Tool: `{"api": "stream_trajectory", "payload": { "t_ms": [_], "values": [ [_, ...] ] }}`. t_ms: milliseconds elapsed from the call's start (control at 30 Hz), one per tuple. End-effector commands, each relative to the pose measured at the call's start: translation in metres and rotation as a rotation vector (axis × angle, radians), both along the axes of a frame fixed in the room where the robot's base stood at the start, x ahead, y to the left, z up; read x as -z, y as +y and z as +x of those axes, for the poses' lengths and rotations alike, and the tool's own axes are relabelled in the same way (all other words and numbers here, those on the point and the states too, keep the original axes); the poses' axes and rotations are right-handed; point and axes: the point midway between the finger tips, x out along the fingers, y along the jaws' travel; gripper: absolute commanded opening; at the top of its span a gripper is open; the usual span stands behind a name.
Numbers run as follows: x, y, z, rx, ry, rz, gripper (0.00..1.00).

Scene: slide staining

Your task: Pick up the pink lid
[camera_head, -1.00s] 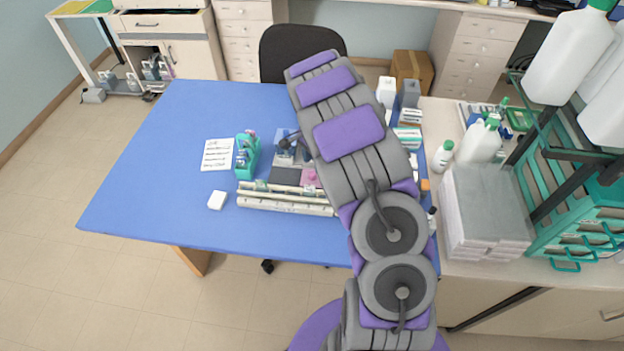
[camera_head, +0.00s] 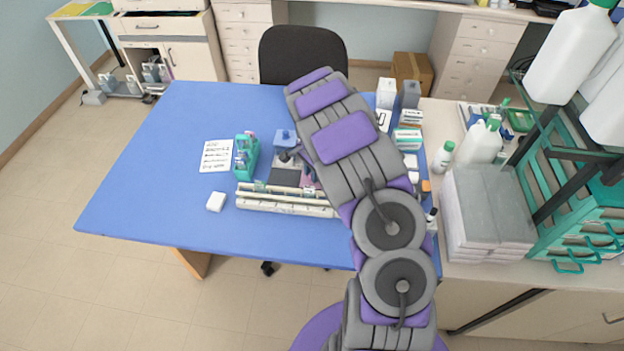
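The pink lid (camera_head: 309,182) shows only as a small pink patch on the blue table, just behind the cream rack; my gripper and arm cover most of it. My gripper (camera_head: 297,165) hangs below the end of my arm, pointing down over this spot. Its two dark fingers show apart, one near a blue-topped item and one by the pink patch. I see nothing held between them. Whether a finger touches the lid cannot be told.
A blue-topped item (camera_head: 285,138) stands behind the gripper. A long cream rack (camera_head: 285,205) lies in front. A teal holder (camera_head: 247,157), a written sheet (camera_head: 216,155) and a white block (camera_head: 216,201) are to the left. Bottles and boxes crowd the right; the table's left is clear.

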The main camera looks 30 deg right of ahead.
Motion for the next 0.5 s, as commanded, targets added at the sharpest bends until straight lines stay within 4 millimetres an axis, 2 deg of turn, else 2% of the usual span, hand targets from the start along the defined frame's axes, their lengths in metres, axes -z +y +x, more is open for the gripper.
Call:
{"api": "stream_trajectory", "payload": {
  "t_ms": [33, 267, 500],
  "values": [
    [-0.0001, 0.0000, 0.0000, 0.000, 0.000, 0.000, 0.21],
    [-0.0001, 0.0000, 0.0001, 0.000, 0.000, 0.000, 0.00],
    [-0.0001, 0.0000, 0.0001, 0.000, 0.000, 0.000, 0.00]
  ]
}}
